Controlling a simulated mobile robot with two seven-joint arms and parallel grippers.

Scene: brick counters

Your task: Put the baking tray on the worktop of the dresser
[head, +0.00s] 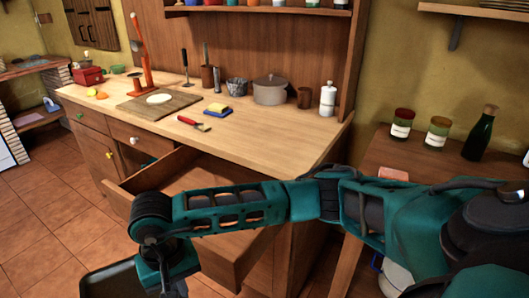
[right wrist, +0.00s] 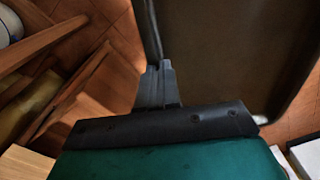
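The dark baking tray (head: 112,281) shows at the bottom left of the head view, cut off by the frame edge. It also fills the upper right of the right wrist view (right wrist: 235,55). My right gripper (right wrist: 157,72) is shut on the tray's rim and holds it over the floor, in front of the dresser. In the head view my right arm crosses in front of the dresser and hides part of it. The dresser's wooden worktop (head: 262,128) lies behind the arm, higher than the tray in the picture. My left gripper is not in view.
A dresser drawer (head: 140,183) stands open below the worktop. On the worktop are a cutting board (head: 184,101), a pot (head: 270,90), a red-handled brush (head: 193,123), a sponge (head: 217,108) and a white bottle (head: 327,99). The worktop's front right part is clear. A side table with jars stands right.

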